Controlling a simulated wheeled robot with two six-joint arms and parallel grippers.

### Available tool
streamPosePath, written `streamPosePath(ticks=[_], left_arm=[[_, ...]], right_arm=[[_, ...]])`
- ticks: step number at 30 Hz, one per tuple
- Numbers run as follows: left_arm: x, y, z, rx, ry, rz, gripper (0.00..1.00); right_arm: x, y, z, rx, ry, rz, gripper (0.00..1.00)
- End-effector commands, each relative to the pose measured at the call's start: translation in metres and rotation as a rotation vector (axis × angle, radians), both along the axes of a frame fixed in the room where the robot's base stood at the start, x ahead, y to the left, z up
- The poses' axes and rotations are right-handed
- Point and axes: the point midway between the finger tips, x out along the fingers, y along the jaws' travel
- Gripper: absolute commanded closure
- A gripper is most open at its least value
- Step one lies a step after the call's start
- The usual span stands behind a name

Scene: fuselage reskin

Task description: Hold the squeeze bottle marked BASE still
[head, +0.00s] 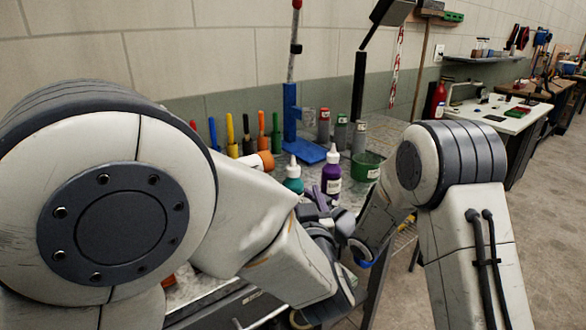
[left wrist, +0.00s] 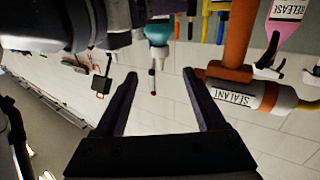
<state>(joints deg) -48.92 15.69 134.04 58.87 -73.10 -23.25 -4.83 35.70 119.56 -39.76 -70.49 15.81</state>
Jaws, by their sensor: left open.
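Two squeeze bottles with white nozzles stand on the bench in the head view, one teal (head: 293,180) and one purple (head: 332,178). I cannot read BASE on either. My left gripper (head: 322,206) is just in front of the purple bottle and hides its lower part. In the left wrist view the left gripper (left wrist: 160,74) is open with nothing between its fingers. A teal bottle with a pale nozzle shows beyond the fingertips, upside down in that picture (left wrist: 158,33). My right arm reaches in from the right; its fingers cannot be made out.
An orange holder with a cartridge marked SEALANT (left wrist: 240,93) and a pink bottle marked RELEASE (left wrist: 288,20) show in the left wrist view. A green tub (head: 367,167), a blue stand (head: 308,150) and several upright colored tools crowd the bench. Open floor lies right.

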Motion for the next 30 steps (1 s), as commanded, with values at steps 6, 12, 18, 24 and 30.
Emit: streamPosePath(ticks=[6,12,18,24,30], left_arm=[[0.015,0.002,0.000,0.043,0.002,0.006,0.28],[0.053,0.008,-0.001,0.040,0.003,0.009,0.28],[0.091,0.011,-0.001,0.039,0.002,0.007,0.28],[0.114,0.013,0.000,0.038,0.002,0.004,0.28],[0.119,0.013,0.000,0.039,0.002,0.002,0.28]], right_arm=[[0.000,0.000,0.000,0.001,-0.001,0.000,1.00],[0.000,0.000,0.000,0.001,-0.001,0.000,1.00],[0.000,0.000,0.000,0.001,-0.001,0.000,1.00],[0.000,0.000,0.000,0.001,-0.001,0.000,1.00],[0.000,0.000,0.000,0.001,-0.001,0.000,1.00]])
